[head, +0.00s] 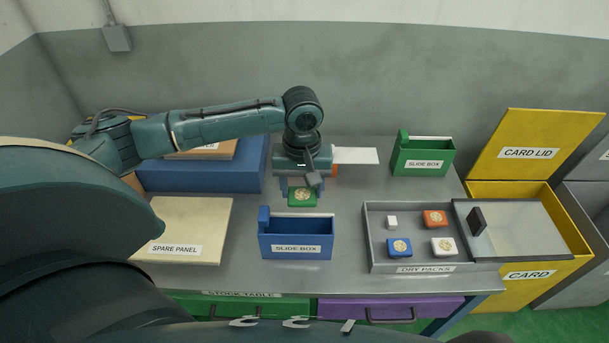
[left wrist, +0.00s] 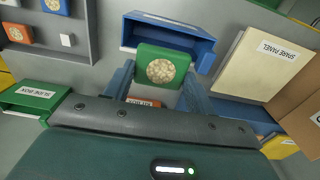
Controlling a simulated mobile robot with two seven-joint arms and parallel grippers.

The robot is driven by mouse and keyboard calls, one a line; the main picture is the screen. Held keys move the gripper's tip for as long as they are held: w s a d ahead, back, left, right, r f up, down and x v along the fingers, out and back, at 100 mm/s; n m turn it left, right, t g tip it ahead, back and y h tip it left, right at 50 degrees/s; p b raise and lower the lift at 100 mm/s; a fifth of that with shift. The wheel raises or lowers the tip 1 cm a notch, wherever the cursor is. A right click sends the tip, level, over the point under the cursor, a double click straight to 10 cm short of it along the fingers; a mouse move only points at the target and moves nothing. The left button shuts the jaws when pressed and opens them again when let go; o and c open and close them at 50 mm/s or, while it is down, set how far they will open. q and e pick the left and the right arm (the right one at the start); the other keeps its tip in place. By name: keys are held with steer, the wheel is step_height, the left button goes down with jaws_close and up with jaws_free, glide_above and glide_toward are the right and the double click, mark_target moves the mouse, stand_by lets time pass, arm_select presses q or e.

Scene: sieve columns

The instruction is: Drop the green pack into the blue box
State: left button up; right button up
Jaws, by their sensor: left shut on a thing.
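The green pack (head: 302,197) is a small green block with a round pale window on top. My left gripper (head: 302,187) is shut on it and points down, above the table behind the blue box. In the left wrist view the pack (left wrist: 162,67) sits between the two blue fingers (left wrist: 158,86). The blue box (head: 296,240), labelled SLIDE BOX, stands open-topped at the table's front middle. It also shows in the left wrist view (left wrist: 190,45), just beyond the pack and partly covered by it. My right gripper is not in view.
A grey DRY PACKS tray (head: 375,255) holds orange, blue and white packs and a small white block. A green slide box (head: 422,160) stands behind it. A spare panel (head: 190,225) lies left. A red labelled thing (left wrist: 145,102) is mostly hidden behind my gripper.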

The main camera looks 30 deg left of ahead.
arm_select(q)
steer(key=shift+f, duration=1.3)
step_height(320, 180, down, 3)
steer(key=b, duration=0.2)
steer(key=shift+r+b, duration=0.15)
steer(key=shift+b, duration=0.2)
steer(key=shift+f, duration=1.95)
steer(key=o, duration=1)
steer(key=shift+o, duration=0.2)
